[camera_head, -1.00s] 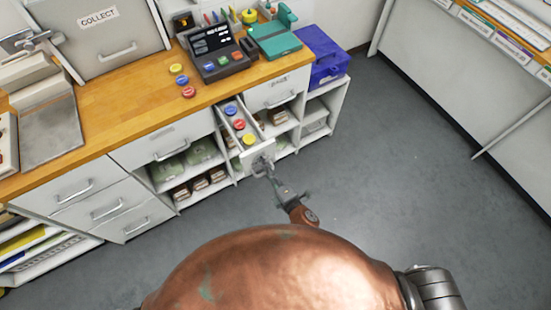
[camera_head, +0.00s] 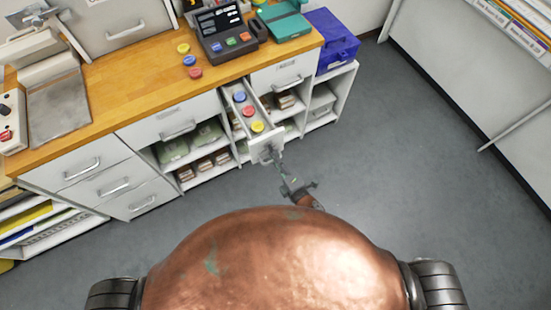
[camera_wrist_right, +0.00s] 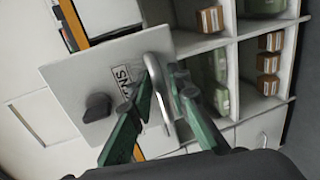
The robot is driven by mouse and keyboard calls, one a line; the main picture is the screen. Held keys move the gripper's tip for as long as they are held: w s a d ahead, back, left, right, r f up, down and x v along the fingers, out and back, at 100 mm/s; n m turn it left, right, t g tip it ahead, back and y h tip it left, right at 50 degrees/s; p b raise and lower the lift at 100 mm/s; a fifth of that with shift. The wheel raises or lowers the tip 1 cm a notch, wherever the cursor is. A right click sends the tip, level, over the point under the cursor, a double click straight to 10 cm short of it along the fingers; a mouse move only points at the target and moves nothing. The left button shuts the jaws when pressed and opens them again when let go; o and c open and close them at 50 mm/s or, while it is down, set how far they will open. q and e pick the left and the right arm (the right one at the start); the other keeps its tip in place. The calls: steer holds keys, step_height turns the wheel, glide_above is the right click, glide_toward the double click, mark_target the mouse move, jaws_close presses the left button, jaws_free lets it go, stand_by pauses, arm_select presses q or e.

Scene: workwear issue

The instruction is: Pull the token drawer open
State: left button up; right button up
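The token drawer (camera_head: 241,112) is a narrow white drawer under the wooden counter, and it stands well open. A blue, a red and a yellow token lie in a row inside it. Its front (camera_head: 262,148) carries a partly hidden label and a dark knob (camera_wrist_right: 98,107) in the right wrist view. My right gripper (camera_head: 272,160) is at the drawer's front. My left gripper is not in view.
The counter (camera_head: 130,83) holds loose tokens (camera_head: 190,61), a dark till (camera_head: 222,35) and a teal device (camera_head: 285,22). Open shelves with packed goods flank the drawer below. A blue box (camera_head: 332,42) stands at the right. The grey floor (camera_head: 400,150) to the right is clear.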

steer(key=v, duration=1.2)
stand_by(0.3)
steer(key=s+d+f+m+g+h, duration=0.25)
steer(key=d+f, duration=0.25)
steer(key=f, duration=0.6)
steer(key=s+d+f+m+g+h, duration=0.15)
steer(key=s+d+f+m, duration=0.25)
steer(key=f, duration=0.7)
steer(key=s+d+f+m+g+h, duration=0.1)
steer(key=s+d+f+m+g, duration=0.25)
steer(key=f, duration=0.85)
steer(key=s+d+f+m+g, duration=0.2)
steer(key=s+d+f+m, duration=0.2)
steer(key=s, duration=0.6)
steer(key=s+d+f+m+g+h, duration=0.1)
steer(key=s+d+f+m+g, duration=0.1)
steer(key=s+d+f, duration=0.3)
steer(key=s+d+f+m+g, duration=0.2)
steer(key=s+d+f+m, duration=0.2)
steer(key=s+f, duration=0.4)
steer(key=s+m, duration=0.1)
steer(key=s, duration=0.5)
steer(key=shift+s+d+f+m+h, duration=0.25)
steer(key=shift+s+d+m+h, duration=0.05)
steer(key=shift+s+d+h, duration=0.1)
